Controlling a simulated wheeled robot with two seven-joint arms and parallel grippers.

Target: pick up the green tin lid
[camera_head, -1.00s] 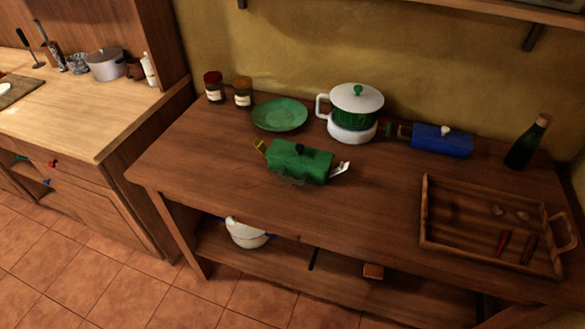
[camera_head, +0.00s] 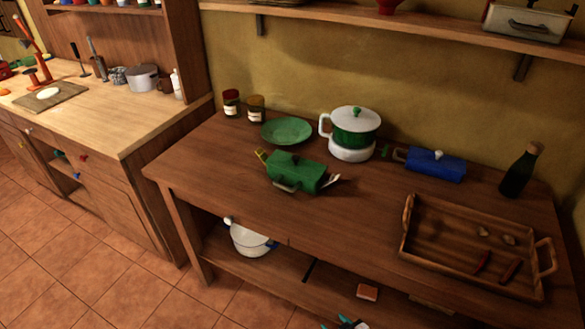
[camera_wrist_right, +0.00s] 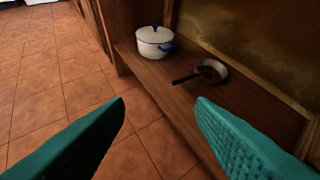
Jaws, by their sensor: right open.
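The green tin (camera_head: 290,177) stands on the brown wooden counter, left of its middle. Its green lid (camera_head: 298,163) appears to sit on top, with a small dark knob. A yellow piece sticks out at its left end and a pale metal piece at its right end. My right gripper (camera_head: 346,323) just shows at the bottom edge of the head view, well below and in front of the counter top. In the right wrist view its two teal fingers (camera_wrist_right: 161,103) are spread with nothing between them. The tin is not in the wrist view. My left gripper is not in view.
Behind the tin are a green plate (camera_head: 287,131), two jars and a white-green pot (camera_head: 353,137). A white pot (camera_wrist_right: 153,42) and a pan (camera_wrist_right: 211,70) stand on the lower shelf.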

